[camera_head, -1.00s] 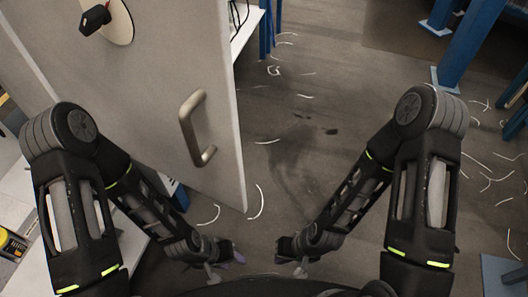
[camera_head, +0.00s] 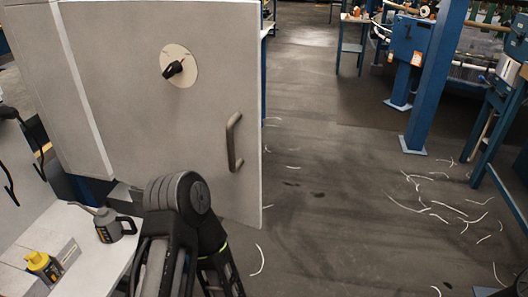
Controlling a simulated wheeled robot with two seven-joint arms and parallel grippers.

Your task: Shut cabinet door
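The cabinet door (camera_head: 130,100) is a large grey panel on the left of the head view. It carries a round plate with a black knob (camera_head: 174,69) and a metal pull handle (camera_head: 233,142) near its right edge. The door stands swung out, with a shelf of the open interior visible to its left. My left arm shows at the bottom, in front of the door's lower edge. My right arm and gripper are not in view.
A blue post (camera_head: 437,75) and loom frames stand at the right. The dark floor between is open, with scattered white thread scraps.

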